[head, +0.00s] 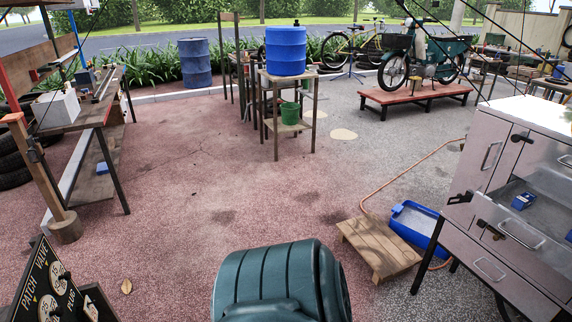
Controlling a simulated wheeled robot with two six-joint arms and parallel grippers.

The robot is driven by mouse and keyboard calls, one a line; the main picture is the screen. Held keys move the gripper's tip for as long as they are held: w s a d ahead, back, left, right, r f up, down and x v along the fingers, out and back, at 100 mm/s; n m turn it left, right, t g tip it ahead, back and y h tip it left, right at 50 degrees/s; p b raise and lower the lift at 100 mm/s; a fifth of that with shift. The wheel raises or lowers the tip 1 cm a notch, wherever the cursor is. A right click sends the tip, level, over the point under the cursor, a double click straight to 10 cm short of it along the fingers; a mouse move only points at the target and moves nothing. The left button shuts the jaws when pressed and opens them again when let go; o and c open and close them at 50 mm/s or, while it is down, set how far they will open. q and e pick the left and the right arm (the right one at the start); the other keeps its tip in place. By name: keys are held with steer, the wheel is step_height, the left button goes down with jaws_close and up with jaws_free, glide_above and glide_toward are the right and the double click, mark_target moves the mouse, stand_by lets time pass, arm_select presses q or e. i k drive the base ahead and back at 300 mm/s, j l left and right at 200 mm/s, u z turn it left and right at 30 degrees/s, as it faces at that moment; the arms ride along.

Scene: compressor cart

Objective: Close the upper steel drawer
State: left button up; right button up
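A steel cabinet (540,125) on dark legs stands at the right edge. Its upper steel drawer (507,238) looks pulled out, with its front and handle towards the lower left. The inside of the drawer shows, with a small blue object (523,201) in it. Below it, a lower drawer front (487,268) with a handle looks shut. The right part of the cabinet is cut off by the picture edge. Neither of my grippers is in view.
A green tank (265,280) is at the bottom centre. A wooden pallet (378,247) and a blue tray (413,208) lie left of the cabinet, with a hose (400,174) behind. The reddish ground in the middle is clear.

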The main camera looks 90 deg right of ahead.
mark_target(542, 228)
steer(key=k+l+z, duration=0.1)
steer(key=z, duration=1.75)
